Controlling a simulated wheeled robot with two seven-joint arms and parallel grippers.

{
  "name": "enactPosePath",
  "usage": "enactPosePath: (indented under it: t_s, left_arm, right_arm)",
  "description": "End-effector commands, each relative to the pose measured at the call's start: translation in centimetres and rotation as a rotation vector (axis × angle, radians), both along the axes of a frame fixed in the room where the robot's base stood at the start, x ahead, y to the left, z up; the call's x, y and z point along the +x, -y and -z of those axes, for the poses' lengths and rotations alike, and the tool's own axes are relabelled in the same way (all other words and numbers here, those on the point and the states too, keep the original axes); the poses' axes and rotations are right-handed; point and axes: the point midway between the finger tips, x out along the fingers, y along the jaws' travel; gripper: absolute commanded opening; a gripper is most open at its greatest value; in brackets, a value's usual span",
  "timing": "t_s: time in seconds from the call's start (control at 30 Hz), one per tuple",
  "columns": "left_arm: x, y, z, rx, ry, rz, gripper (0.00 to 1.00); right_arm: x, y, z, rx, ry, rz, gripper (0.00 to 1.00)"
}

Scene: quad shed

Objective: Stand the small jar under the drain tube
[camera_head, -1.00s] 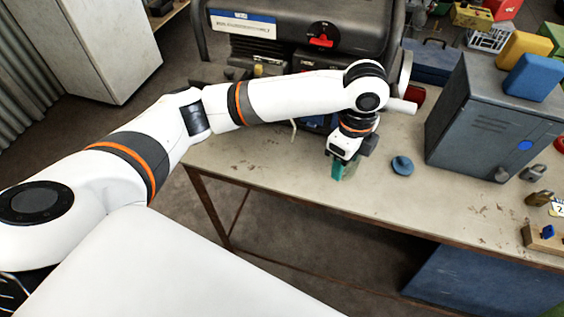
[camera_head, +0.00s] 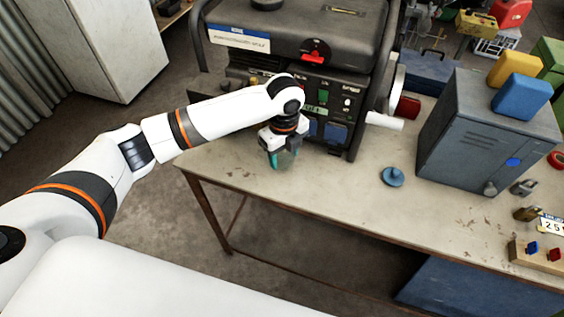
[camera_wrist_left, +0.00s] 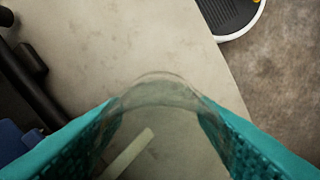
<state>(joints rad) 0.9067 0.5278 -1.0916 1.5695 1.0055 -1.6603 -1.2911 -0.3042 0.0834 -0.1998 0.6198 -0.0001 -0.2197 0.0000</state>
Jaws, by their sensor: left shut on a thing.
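The small jar (camera_wrist_left: 165,95) is clear glass and sits between the teal fingers in the left wrist view. My left gripper (camera_head: 281,158) is shut on it, over the table in front of the generator; in the head view the jar is hard to make out between the fingers. A pale, thin tube (camera_wrist_left: 128,152), probably the drain tube, shows through or behind the glass in the left wrist view. In the head view the arm and gripper cover the place where it would be. I cannot tell whether the jar touches the tabletop. My right gripper is in neither view.
The generator (camera_head: 300,40) stands at the back of the table (camera_head: 340,200), close behind my gripper. A blue round piece (camera_head: 392,176) lies to the right, before a grey metal locker (camera_head: 480,135). The front left tabletop is clear.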

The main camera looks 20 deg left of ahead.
Motion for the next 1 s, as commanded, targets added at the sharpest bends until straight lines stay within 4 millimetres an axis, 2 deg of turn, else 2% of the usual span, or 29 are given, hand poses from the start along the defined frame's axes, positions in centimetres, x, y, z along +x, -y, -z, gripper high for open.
enactPosePath:
  t_s: [0.17,0.4,0.73,0.77,0.8,0.9,1.0]
  left_arm:
    - [0.0,0.1,1.3,-0.001,-0.001,-0.001,0.28]
    - [0.0,0.0,4.2,-0.001,0.002,-0.001,0.28]
    - [0.0,0.0,4.6,-0.001,0.002,-0.001,0.28]
    - [0.0,0.0,4.6,-0.001,0.002,-0.001,0.56]
    - [0.0,0.0,4.5,-0.001,0.002,-0.001,0.63]
    - [0.0,0.0,4.5,-0.001,0.002,-0.001,0.75]
    - [0.0,0.0,4.5,-0.001,0.002,-0.001,0.75]
  right_arm:
    - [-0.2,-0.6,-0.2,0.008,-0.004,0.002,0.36]
    - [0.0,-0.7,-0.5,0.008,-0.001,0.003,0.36]
    - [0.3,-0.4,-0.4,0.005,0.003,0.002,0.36]
    - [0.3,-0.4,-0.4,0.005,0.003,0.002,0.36]
    - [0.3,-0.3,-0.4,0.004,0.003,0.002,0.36]
    - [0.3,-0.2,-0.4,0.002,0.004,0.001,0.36]
    - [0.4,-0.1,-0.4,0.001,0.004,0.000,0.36]
